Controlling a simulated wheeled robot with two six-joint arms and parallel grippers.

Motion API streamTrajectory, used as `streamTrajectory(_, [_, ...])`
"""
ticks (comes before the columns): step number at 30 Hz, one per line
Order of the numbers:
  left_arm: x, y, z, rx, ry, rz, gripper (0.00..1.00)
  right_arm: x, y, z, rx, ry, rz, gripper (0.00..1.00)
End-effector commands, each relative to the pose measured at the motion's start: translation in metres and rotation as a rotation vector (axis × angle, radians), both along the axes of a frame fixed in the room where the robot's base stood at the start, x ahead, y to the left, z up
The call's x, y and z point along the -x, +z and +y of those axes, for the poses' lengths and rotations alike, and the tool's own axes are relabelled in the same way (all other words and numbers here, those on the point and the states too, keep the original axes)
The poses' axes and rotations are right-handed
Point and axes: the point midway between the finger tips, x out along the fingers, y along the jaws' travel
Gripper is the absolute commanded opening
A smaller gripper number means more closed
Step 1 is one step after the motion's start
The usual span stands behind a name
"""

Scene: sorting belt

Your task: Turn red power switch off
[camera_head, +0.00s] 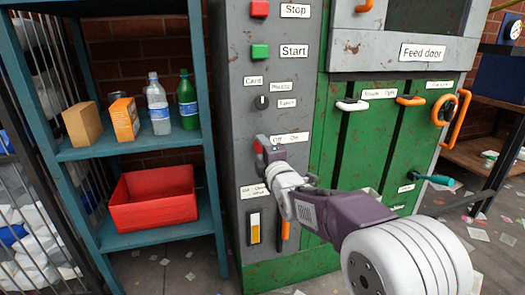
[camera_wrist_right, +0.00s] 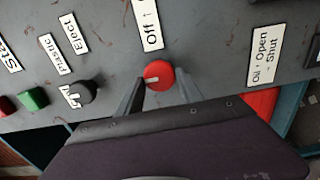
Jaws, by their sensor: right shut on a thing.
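The red power switch is a round red knob with a pale pointer mark, on the grey panel (camera_head: 233,95). In the right wrist view the red knob (camera_wrist_right: 161,71) sits between my fingers, its mark pointing left toward the Start side. In the head view only a bit of the red knob (camera_head: 258,146) shows beside my fingers. My right gripper (camera_head: 264,144) is shut on it; the two fingers (camera_wrist_right: 160,88) lie on either side. The Off/On label (camera_head: 290,138) is beside the knob; its On end is cut off in the wrist view. My left gripper is not in view.
Above are the red Stop button (camera_head: 259,9), green Start button (camera_head: 260,51) and a black selector knob (camera_head: 261,102). A teal shelf (camera_head: 165,145) with a red bin (camera_head: 153,212) stands left.

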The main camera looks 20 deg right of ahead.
Motion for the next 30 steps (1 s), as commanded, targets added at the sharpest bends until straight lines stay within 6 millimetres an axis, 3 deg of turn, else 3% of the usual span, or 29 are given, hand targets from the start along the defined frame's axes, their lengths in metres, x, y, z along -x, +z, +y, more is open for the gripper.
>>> streamTrajectory(10, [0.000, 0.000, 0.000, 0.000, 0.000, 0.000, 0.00, 0.000, -0.002, 0.000, 0.004, 0.001, 0.005, 0.03])
streamTrajectory(11, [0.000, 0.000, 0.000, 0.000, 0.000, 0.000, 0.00, 0.000, -0.002, 0.000, 0.005, 0.001, 0.005, 0.52])
streamTrajectory(12, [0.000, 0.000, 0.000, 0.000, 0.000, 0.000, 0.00, 0.000, -0.002, 0.000, 0.004, 0.001, 0.005, 0.63])
streamTrajectory(23, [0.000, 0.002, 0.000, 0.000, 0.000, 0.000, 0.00, 0.003, 0.000, 0.000, 0.003, 0.001, 0.002, 0.64])
streamTrajectory(30, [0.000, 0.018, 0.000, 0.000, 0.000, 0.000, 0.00, 0.047, 0.003, -0.002, 0.003, 0.001, 0.003, 0.64])
